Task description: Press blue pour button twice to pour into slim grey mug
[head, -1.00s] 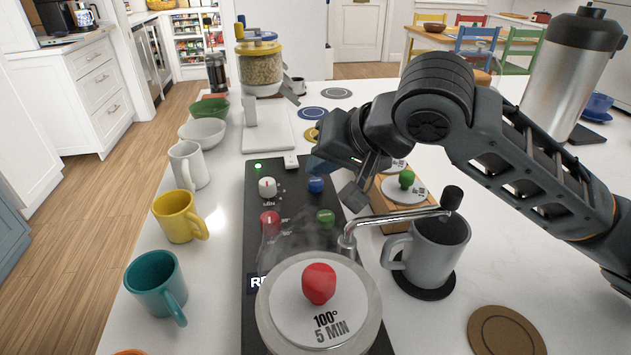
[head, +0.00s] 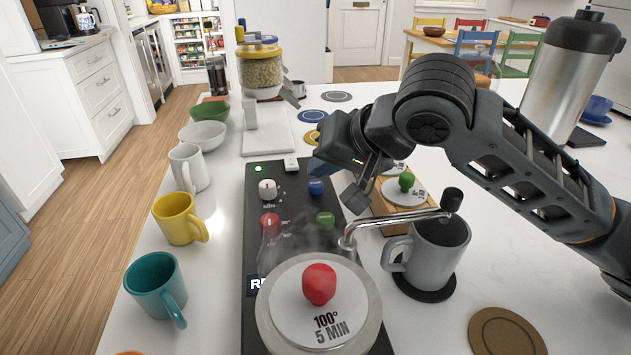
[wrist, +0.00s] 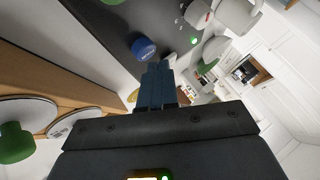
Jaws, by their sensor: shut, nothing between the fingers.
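The blue button (head: 316,186) is a round knob on the black machine panel, and it also shows in the wrist view (wrist: 144,48). My gripper (head: 318,166) is shut and empty, its tips close above the blue button. In the wrist view the shut fingers (wrist: 156,70) point at the button's lower edge; I cannot tell whether they touch it. The grey mug (head: 424,262) stands upright on a dark round coaster (head: 426,292) under the end of the metal spout (head: 395,219). The mug's inside looks dark, and its contents cannot be made out.
The panel also has a red knob (head: 269,222), a green knob (head: 326,220) and a white dial (head: 267,189). A steaming round kettle lid with a red knob (head: 319,285) is at the front. Yellow (head: 177,217) and teal (head: 157,286) mugs stand left. A silver flask (head: 565,85) stands right.

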